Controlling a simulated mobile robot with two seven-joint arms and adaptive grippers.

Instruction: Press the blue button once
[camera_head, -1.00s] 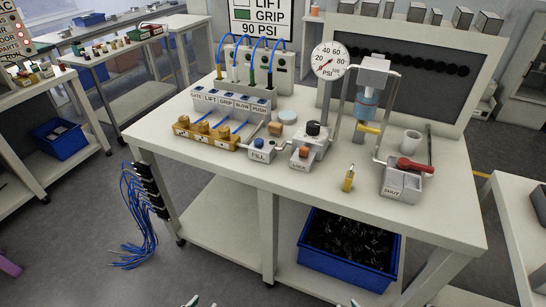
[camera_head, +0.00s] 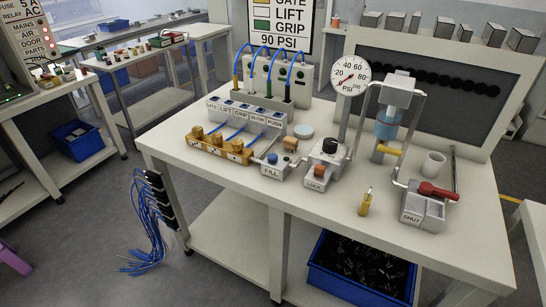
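The blue button (camera_head: 272,158) sits on top of a small grey box labelled FILL (camera_head: 271,170), near the front edge of the white workbench. It stands up as a round knob; I cannot tell from here whether it is pressed. Neither of my grippers shows in the head view now, so nothing of mine is near the button.
Close to the FILL box are a brass valve block (camera_head: 217,146), a LOCK box (camera_head: 317,180) with an orange button and a black knob (camera_head: 329,147).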

